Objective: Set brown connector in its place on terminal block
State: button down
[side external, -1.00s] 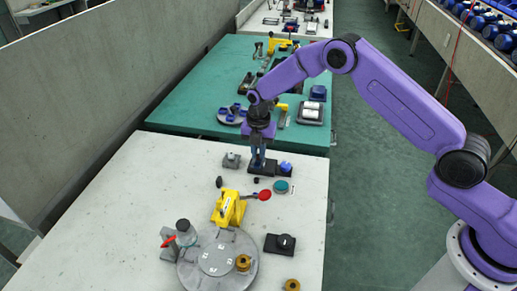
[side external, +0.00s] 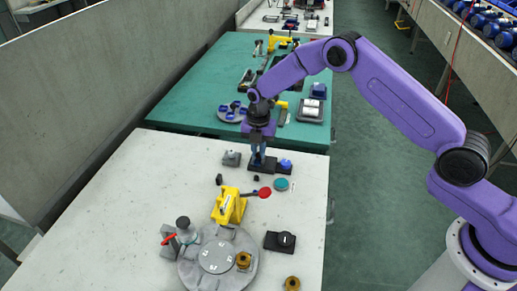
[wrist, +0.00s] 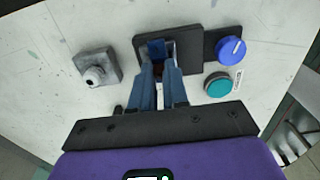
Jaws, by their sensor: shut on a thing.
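The black terminal block (side external: 284,170) lies flat near the far end of the pale table; it also shows in the wrist view (wrist: 194,76), with a blue knob (wrist: 230,50) at its right end. My gripper (side external: 259,163) points down over the left part of the block. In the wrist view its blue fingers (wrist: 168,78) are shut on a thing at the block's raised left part. I take it as the brown connector, but the fingers hide nearly all of it and its colour is not clear. I cannot tell whether it is seated.
A grey fixture (wrist: 97,70) stands left of the block. A teal round button (wrist: 217,85) sits just in front of it. Nearer are a yellow clamp (side external: 229,208) with a red knob, a grey turntable (side external: 213,278) and a black box (side external: 279,242). The table's left side is clear.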

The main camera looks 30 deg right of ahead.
jog(key=shift+f, duration=0.1)
dwell(0.7)
jog(key=c, duration=1.1)
grip_release()
jog(key=shift+o, duration=0.2)
jog(key=shift+r, duration=3)
